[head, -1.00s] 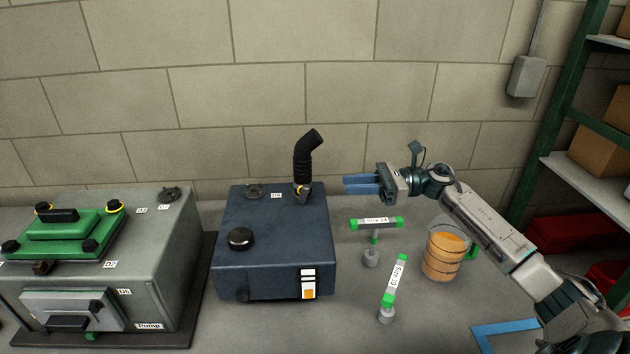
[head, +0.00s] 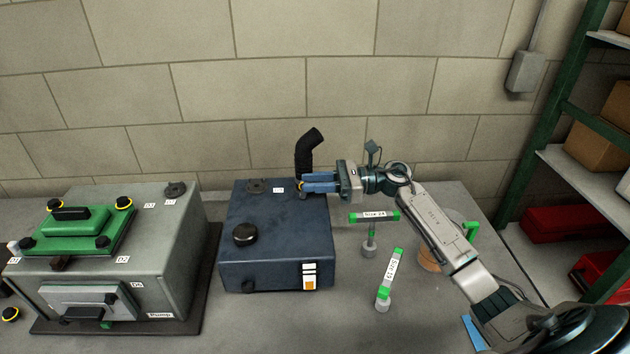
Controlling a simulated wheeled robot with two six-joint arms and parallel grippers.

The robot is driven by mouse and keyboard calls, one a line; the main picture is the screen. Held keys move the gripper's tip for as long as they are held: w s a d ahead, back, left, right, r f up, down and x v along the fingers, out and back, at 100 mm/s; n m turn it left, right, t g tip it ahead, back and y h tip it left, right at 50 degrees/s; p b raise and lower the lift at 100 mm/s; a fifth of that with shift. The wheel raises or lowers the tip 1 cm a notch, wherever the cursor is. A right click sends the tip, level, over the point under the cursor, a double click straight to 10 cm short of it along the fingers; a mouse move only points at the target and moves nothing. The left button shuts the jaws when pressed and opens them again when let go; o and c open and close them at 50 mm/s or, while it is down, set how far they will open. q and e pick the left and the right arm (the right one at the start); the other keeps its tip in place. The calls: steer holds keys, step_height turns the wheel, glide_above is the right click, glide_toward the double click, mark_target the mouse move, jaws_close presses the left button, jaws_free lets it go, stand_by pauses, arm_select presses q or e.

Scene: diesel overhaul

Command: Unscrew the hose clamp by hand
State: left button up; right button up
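A black bent hose (head: 305,155) stands upright at the back right of the dark blue tank (head: 275,240). The hose clamp (head: 300,186) is a small metal and yellow band at the hose's foot, partly covered by my fingers. My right gripper (head: 306,182) comes in level from the right, its two blue fingertips at the hose's base by the clamp. A gap shows between the fingers, and I see no clear grip on the clamp; contact cannot be told. My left gripper is not in view.
Two green-handled, labelled tools (head: 375,217) (head: 390,275) stand right of the tank. An orange-brown container (head: 428,258) is partly hidden behind my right arm. The grey pump box (head: 175,250) with its green cover stands left. Shelving (head: 570,165) borders the right.

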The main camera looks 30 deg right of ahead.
jaws_close()
steer(key=shift+h+b, duration=0.3)
steer(key=shift+b, duration=0.05)
steer(key=shift+a+r+g+h, duration=0.15)
steer(key=shift+g+h, duration=0.15)
jaws_free()
